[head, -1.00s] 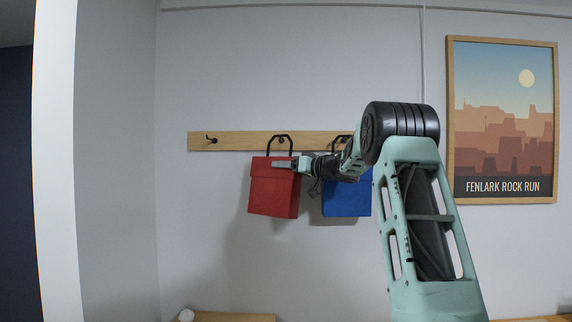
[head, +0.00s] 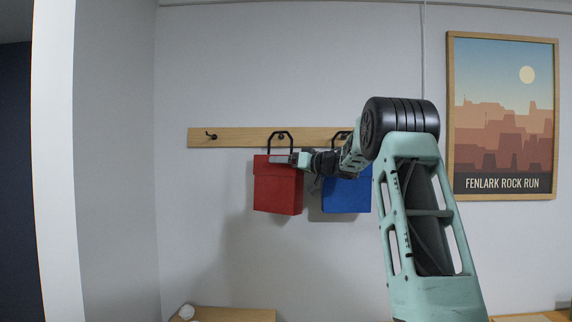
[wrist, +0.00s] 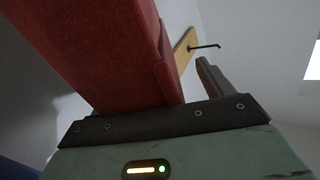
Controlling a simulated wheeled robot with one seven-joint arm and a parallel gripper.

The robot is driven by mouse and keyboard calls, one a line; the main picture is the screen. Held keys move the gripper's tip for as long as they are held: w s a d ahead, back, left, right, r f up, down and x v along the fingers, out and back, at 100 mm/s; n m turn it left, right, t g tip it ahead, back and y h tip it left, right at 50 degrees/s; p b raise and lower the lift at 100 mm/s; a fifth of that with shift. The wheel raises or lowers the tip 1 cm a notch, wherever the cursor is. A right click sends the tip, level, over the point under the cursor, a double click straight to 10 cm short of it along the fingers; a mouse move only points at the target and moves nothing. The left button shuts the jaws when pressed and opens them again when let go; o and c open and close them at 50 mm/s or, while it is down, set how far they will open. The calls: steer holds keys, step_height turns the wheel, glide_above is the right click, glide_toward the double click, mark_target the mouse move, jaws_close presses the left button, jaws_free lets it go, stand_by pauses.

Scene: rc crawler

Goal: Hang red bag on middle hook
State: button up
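The red bag (head: 277,188) is upright in front of the wooden rail, its black handle (head: 281,133) up. The middle hook (head: 281,137) shows inside the handle loop; I cannot tell for certain whether the handle rests on it. My gripper (head: 284,158) is at the bag's upper front, reaching in from the right. In the wrist view the red bag (wrist: 120,50) fills the upper left. One finger (wrist: 210,78) stands apart from it with a visible gap, so the gripper looks open. The other finger is hidden behind the bag.
The wooden rail (head: 235,138) has a free left hook (head: 210,136). A blue bag (head: 345,195) hangs at the right, partly behind my arm. A framed poster (head: 503,115) is on the right wall. A wooden surface (head: 235,315) lies below.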

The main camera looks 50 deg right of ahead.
steer(key=shift+f, duration=0.1)
steer(key=s+d+b, duration=0.3)
steer(key=s+b, duration=0.2)
steer(key=s, duration=1.2)
steer(key=shift+s+d, duration=0.1)
